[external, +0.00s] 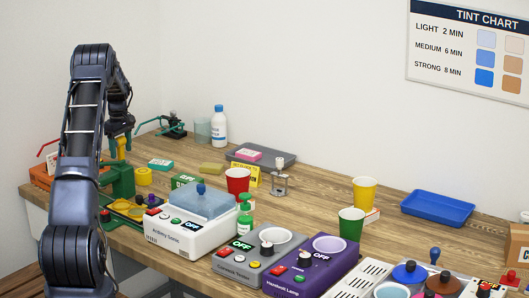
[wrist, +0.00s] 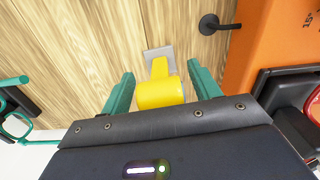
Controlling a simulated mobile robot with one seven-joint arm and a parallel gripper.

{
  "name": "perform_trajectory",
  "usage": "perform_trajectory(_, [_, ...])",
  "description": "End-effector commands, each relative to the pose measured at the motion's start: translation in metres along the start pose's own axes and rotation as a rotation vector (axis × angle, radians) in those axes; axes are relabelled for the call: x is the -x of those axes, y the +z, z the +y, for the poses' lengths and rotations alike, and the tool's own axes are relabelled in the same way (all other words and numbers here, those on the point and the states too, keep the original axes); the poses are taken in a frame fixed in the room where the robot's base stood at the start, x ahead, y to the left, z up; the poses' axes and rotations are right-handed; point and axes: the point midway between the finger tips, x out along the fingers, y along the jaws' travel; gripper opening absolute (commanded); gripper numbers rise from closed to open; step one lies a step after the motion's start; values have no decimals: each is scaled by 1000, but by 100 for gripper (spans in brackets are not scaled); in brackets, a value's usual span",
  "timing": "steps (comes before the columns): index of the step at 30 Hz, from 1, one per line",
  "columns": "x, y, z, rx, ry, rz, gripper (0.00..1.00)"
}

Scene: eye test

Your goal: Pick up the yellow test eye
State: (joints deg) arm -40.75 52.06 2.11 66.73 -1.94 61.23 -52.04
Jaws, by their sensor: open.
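The yellow test eye (wrist: 160,92) is a rounded yellow piece with a narrower yellow part reaching to a grey square plate (wrist: 158,54) on the wooden table. In the wrist view it lies between the two green fingers of my gripper (wrist: 161,70). The fingers are apart, with a gap visible on each side of it. In the external view my gripper (external: 120,141) is at the left end of the table, with a yellow part (external: 125,146) showing between its fingers. The lower end of that part is hard to make out behind my arm.
An orange box (wrist: 270,40) stands close on the right in the wrist view, with a black hooked piece (wrist: 210,24) beside it. A green-framed item (wrist: 16,122) is at the left.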

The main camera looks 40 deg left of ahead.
Motion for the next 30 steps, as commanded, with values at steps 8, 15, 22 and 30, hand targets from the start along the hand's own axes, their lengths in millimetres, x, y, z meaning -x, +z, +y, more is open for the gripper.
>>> perform_trajectory(8, [-13,0,0,1,0,1,62])
perform_trajectory(15, [-13,0,0,1,0,1,28])
perform_trajectory(22, [-12,0,0,1,0,1,10])
perform_trajectory(30, [-1,-1,0,1,2,2,10])
